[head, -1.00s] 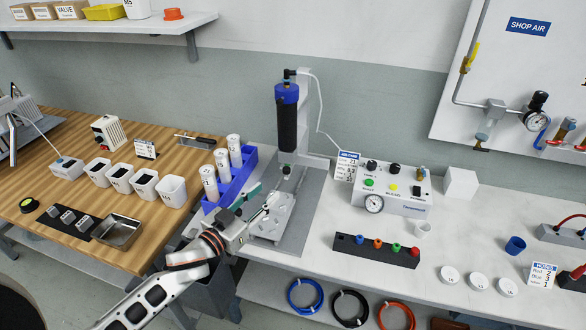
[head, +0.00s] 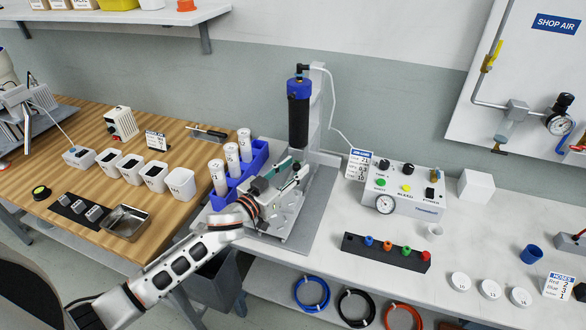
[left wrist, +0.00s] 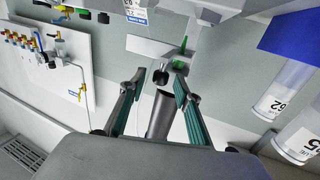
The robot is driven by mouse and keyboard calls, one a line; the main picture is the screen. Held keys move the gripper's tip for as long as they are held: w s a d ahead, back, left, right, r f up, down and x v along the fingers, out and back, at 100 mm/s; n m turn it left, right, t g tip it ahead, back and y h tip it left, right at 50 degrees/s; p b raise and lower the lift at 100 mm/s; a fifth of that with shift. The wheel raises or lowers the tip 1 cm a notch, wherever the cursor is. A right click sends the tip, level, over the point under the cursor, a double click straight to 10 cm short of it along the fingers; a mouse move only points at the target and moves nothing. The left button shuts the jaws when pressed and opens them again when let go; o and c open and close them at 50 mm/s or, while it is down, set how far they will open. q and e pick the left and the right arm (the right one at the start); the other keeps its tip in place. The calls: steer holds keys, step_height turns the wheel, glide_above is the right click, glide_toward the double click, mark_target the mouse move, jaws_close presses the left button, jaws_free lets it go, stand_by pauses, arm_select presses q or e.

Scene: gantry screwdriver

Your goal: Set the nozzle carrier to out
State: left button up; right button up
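The gantry's blue-capped black cylinder (head: 299,120) stands upright at the back of the bench, above a grey base plate (head: 318,215). The nozzle carrier is probably the small dark fitting below it, largely hidden by my gripper in the head view; I cannot tell its position. My left gripper (head: 284,176) is at this spot, just below the cylinder. In the left wrist view its two teal fingers (left wrist: 158,82) are apart. A small dark knob (left wrist: 162,77) beside a green part (left wrist: 184,47) shows between and beyond the fingertips; contact is not clear. My right gripper is not in view.
A blue rack (head: 256,160) with white bottles stands close on the left of the gripper. A control box (head: 415,207) with knobs and a gauge stands to the right. A black strip (head: 356,248) with coloured nozzles lies in front of it.

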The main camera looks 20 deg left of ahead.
arm_select(q)
jaws_close()
steer(key=d+p, duration=0.1)
steer(key=d, duration=0.8)
steer(key=shift+s+d, duration=0.2)
steer(key=shift+r, duration=0.1)
jaws_free()
steer(key=shift+d, duration=0.15)
steer(key=v, duration=1.2)
